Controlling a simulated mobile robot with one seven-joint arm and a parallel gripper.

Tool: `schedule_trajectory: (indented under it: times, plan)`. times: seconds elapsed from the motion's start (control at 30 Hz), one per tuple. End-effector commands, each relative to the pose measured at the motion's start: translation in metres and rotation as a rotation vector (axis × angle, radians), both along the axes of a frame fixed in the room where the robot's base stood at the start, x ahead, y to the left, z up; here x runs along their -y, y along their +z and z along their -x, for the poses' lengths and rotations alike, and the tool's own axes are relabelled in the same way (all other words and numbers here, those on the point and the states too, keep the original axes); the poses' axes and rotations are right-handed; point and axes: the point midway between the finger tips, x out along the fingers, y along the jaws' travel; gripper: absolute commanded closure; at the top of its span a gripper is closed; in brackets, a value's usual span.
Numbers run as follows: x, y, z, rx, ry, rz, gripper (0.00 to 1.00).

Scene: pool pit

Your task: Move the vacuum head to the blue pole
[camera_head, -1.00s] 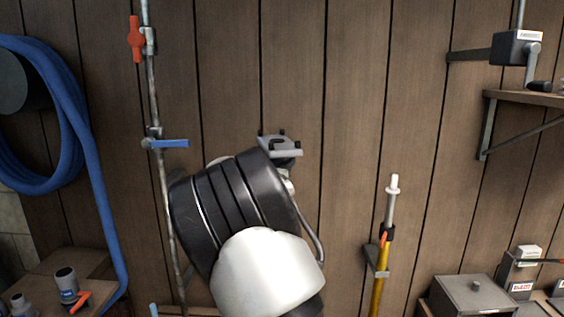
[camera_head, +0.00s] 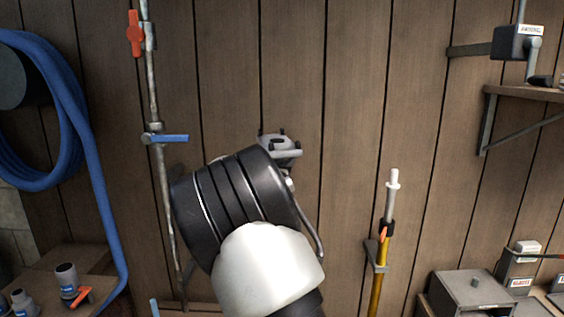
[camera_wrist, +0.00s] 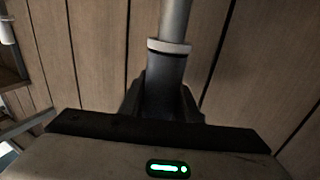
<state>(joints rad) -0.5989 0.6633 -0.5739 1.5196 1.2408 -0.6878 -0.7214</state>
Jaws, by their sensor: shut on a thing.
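My gripper (camera_wrist: 160,108) shows in the wrist view, its dark fingers shut around a grey tube (camera_wrist: 166,70) with a pale collar. A thinner grey rod runs from the collar out of the top of the frame. I cannot tell whether this tube belongs to the vacuum head. In the head view my arm hides the fingers and most of what they hold. A short blue tip (camera_head: 154,307) at the bottom edge may be the top of the blue pole; the rest is out of frame. No vacuum head can be clearly made out.
A yellow pole (camera_head: 377,285) with a grey and white top stands at a wall bracket. A blue hose (camera_head: 98,210) hangs at left. A wall pipe (camera_head: 165,210) carries red and blue valve handles. Grey boxes (camera_head: 470,292) and a shelf (camera_head: 525,93) are at right.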

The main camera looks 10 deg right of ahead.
Motion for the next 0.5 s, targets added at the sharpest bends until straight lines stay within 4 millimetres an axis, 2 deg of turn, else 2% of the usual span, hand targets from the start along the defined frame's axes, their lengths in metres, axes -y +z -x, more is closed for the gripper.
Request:
schedule_trajectory:
  times: [0.27, 0.3, 0.4, 0.5]
  plan:
    - [0.0001, 0.0019, 0.0000, 0.003, 0.000, 0.002, 1.00]
    - [0.0001, 0.0019, 0.0000, 0.003, 0.000, 0.002, 0.67]
    - [0.0001, 0.0017, -0.0001, 0.003, 0.000, 0.002, 0.50]
    - [0.0000, 0.0013, -0.0001, 0.002, 0.000, 0.001, 0.48]
